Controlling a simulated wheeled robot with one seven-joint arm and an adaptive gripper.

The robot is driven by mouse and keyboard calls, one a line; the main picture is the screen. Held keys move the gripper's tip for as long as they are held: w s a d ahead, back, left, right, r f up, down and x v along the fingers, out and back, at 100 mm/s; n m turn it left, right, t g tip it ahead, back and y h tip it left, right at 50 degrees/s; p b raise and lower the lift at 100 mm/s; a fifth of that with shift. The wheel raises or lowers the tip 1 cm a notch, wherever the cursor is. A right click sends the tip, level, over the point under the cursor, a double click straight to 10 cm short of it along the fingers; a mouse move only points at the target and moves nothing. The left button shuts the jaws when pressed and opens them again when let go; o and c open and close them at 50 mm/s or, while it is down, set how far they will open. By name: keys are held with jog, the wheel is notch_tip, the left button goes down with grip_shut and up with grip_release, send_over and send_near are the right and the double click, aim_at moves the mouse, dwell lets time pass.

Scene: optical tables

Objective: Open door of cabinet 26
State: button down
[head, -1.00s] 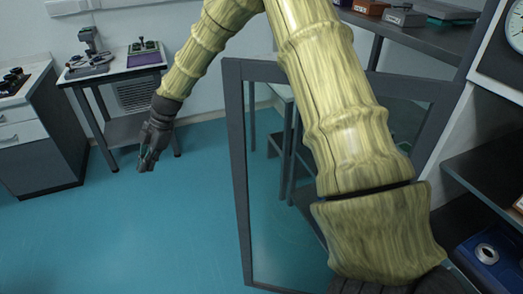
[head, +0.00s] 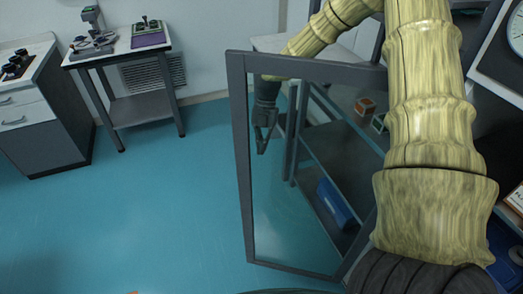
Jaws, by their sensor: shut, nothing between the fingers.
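A glass door with a dark grey frame (head: 240,160) stands swung out in the middle of the head view. Its right side runs down behind my arm towards an open-fronted cabinet (head: 487,95) at the right edge. No number 26 can be read, and the hinges are hidden. My gripper (head: 262,147) shows through the glass, on the far side of the door, near its left upright. It points down, shut and empty. I cannot tell whether it touches the pane. My arm crosses in front of the door's right part and over its top.
A side table (head: 112,58) and a drawer cabinet (head: 45,150) stand at the back left. The blue-green floor (head: 140,220) left of the door is clear.

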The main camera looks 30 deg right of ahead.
jog(key=s+a+f+p, duration=0.4)
jog(key=a+f, duration=0.1)
jog(key=f, duration=0.2)
jog(key=shift+s+a+f, duration=0.15)
jog(key=shift+s+f, duration=0.25)
dwell(0.3)
